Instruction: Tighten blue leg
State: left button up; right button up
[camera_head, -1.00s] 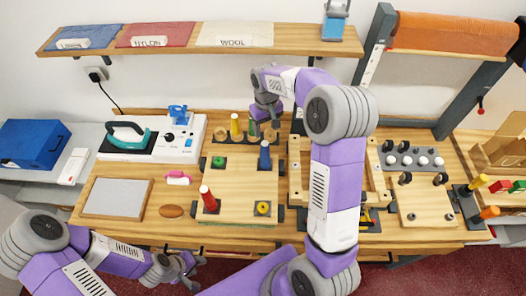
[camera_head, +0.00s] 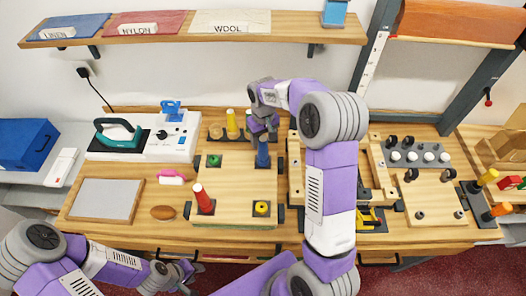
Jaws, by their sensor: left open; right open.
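The blue leg (camera_head: 263,157) stands upright at the back right corner of a light wooden board (camera_head: 235,182) on the counter. My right gripper (camera_head: 262,134) points down, open, right at the top of the blue leg. I cannot tell whether its fingers are around the leg's top or just above it. A red leg (camera_head: 203,198) stands slightly tilted at the board's front left corner. The green fitting (camera_head: 214,160) and the yellow fitting (camera_head: 261,208) sit at the other corners without a tall leg. My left gripper (camera_head: 186,272) is open and empty in front of the counter's front edge.
Behind the board, a yellow leg (camera_head: 232,123) and other pegs stand in a dark rack. An iron (camera_head: 118,133), a grey pad (camera_head: 104,200), a pink-handled tool (camera_head: 172,178) and a brown oval (camera_head: 163,212) lie to the left. Wooden frames and knobs fill the right.

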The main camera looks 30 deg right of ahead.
jog(key=c, duration=1)
jog(key=shift+o, duration=0.2)
jog(key=m, duration=0.7)
jog(key=shift+m, duration=0.3)
jog(key=m+p, duration=0.1)
jog(key=m, duration=0.3)
jog(key=shift+m, duration=0.3)
jog(key=m+p, duration=0.1)
jog(key=m, duration=0.1)
jog(key=shift+m, duration=0.4)
jog(key=o, duration=0.7)
